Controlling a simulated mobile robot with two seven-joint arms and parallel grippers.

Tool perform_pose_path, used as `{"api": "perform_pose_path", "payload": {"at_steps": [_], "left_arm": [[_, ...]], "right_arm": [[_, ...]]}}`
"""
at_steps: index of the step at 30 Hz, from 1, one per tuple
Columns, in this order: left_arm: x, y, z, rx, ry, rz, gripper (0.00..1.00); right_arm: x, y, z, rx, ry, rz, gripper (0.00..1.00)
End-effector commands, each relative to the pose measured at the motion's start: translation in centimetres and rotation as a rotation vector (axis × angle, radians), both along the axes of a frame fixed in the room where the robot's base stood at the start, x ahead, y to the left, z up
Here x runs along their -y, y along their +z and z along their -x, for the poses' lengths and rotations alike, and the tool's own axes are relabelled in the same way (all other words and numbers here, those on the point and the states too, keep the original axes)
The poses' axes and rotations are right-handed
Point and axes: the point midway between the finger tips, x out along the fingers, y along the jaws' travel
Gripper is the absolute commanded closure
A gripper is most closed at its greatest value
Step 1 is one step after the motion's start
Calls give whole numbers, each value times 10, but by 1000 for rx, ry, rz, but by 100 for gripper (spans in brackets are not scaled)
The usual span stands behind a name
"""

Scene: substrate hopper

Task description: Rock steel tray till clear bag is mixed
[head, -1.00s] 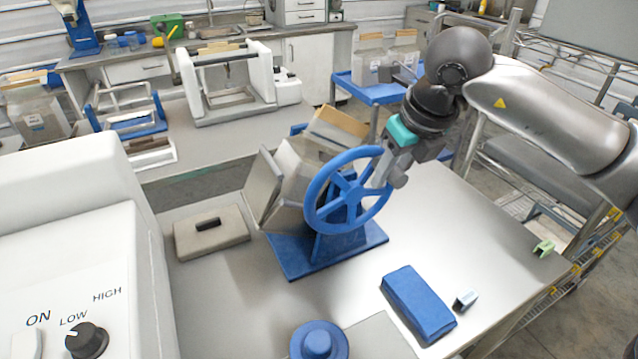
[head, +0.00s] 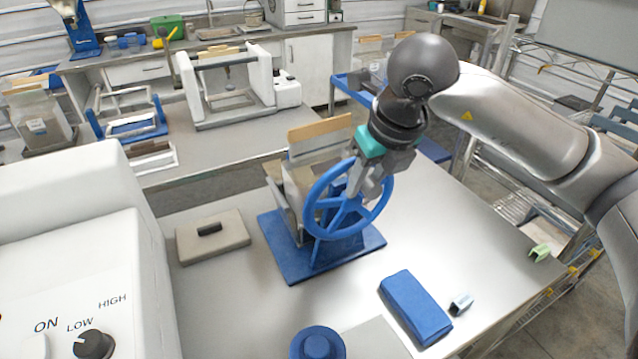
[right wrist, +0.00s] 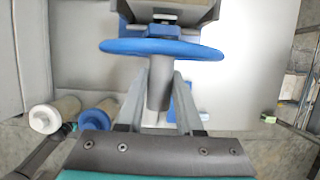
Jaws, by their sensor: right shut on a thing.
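The steel tray (head: 284,212) sits behind the blue handwheel (head: 309,208) on a blue stand, close to level. The clear bag (head: 303,172), with a tan top strip (head: 320,132), stands upright in it. The wheel and my gripper hide part of both. I cannot see how mixed the contents are. My right gripper (head: 364,183) is at the upper right part of the wheel. In the right wrist view its fingers (right wrist: 160,88) are shut on the grey wheel handle (right wrist: 158,93), below the blue rim (right wrist: 130,47). My left gripper is not in view.
A white machine (head: 80,260) fills the left front.

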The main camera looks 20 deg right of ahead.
Motion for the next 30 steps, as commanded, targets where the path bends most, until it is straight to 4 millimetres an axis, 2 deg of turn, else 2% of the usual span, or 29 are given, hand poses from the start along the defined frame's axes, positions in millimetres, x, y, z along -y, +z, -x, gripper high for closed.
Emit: {"api": "perform_pose_path", "payload": {"at_steps": [3,18,22,30], "left_arm": [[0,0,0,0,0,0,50],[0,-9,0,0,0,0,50],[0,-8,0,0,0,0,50],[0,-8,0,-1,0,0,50]], "right_arm": [[-14,-3,1,-2,12,-8,87],[-42,-17,5,-8,15,-10,87],[-40,-16,5,-7,12,-9,87],[-22,-5,2,-3,10,-9,87]]}}
